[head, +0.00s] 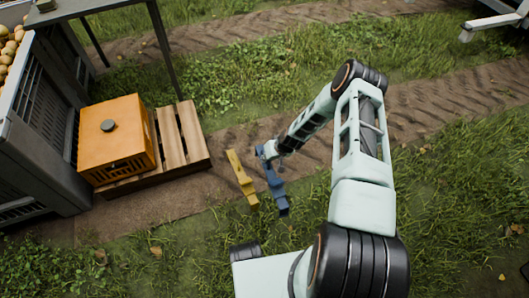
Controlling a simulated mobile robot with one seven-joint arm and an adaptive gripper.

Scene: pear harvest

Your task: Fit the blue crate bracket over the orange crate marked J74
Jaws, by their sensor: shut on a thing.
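The orange crate (113,133) sits on a wooden pallet at the left, with a dark round knob on its top face. No J74 mark can be read on it from here. The blue crate bracket (276,188) is at the end of my arm, right of the pallet and apart from the crate. My gripper (267,158) is shut on the bracket's upper end; its fingertips are small and partly hidden. I cannot tell whether the bracket touches the ground.
A yellow bracket (242,179) lies just left of the blue one, close to it. The pallet (184,135) has bare slats right of the crate. A grey bin (44,110) of pears stands at the far left, and a dark table (92,7) behind. Dirt between pallet and brackets is clear.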

